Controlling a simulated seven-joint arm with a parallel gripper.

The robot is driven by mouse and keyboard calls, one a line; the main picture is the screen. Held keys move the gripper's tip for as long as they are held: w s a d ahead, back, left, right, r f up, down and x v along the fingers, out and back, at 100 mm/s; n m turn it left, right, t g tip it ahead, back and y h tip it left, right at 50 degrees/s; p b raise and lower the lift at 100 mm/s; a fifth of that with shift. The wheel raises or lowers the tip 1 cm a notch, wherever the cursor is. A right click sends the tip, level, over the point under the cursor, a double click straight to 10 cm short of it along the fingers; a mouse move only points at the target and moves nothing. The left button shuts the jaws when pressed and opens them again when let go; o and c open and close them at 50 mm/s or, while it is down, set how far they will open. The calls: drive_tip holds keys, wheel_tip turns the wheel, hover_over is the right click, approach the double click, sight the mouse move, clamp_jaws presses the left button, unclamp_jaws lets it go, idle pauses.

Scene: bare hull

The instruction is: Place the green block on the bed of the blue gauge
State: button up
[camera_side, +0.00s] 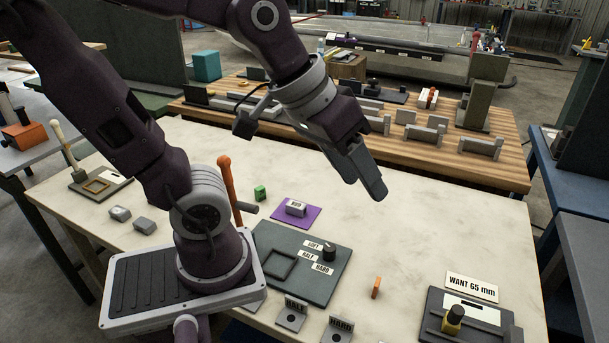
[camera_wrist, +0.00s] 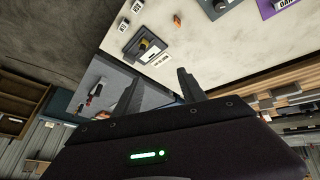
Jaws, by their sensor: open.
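The small green block (camera_side: 260,193) stands on the pale tabletop in the side view, right of the upright orange handle. I do not see it in the wrist view. I cannot make out a clearly blue gauge. A dark grey device with a yellow-and-black knob (camera_side: 453,319) sits at the front right, beside a sign reading "WANT 65 mm" (camera_side: 472,287). That device also shows in the wrist view (camera_wrist: 135,50). My gripper (camera_side: 361,180) is open and empty, high above the far part of the table, right of the green block. Its fingers also show in the wrist view (camera_wrist: 158,78).
A dark plate (camera_side: 322,285) with a knob and labels lies mid-table. A purple mat (camera_side: 283,221) carries a grey block. A small orange block (camera_side: 376,287) and the "HALF" and "HARD" stands (camera_side: 339,330) are nearby. A wooden bench (camera_side: 510,165) stands behind.

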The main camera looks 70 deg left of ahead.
drive_tip(key=shift+o, duration=0.5)
drive_tip(key=s+a+m+y, duration=0.1)
drive_tip(key=s+a+m, duration=0.1)
drive_tip(key=s, duration=0.5)
drive_tip(key=shift+f, duration=0.15)
drive_tip(key=shift+a, duration=0.1)
